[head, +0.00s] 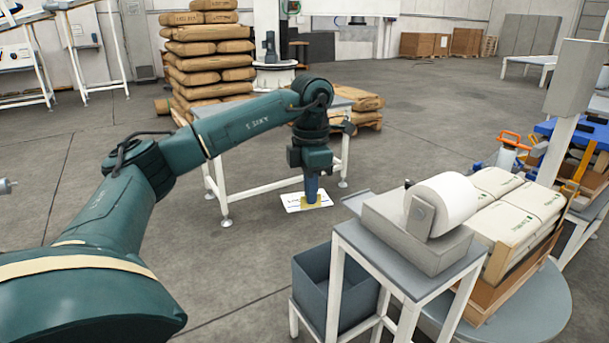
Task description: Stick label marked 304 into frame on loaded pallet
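My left gripper (311,193) points straight down in the middle of the head view. Its fingers look shut on a white label (294,205), which lies flat at the fingertips and seems to hang above the floor. A yellowish patch shows on the label by the fingertips. Its dark print is too small to read, so I cannot confirm 304. White bags (511,195) lie on a wooden pallet (487,299) at the right. Brown sacks (209,62) are stacked high at the back left. I cannot make out a label frame on either load. My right gripper is not in view.
A label printer (388,214) with a white roll stands on a white-legged table at front right. A blue-grey bin (311,283) is beneath it. The pallet with white bags rests on a round grey turntable (540,308). A white-legged table (217,183) stands behind my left arm.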

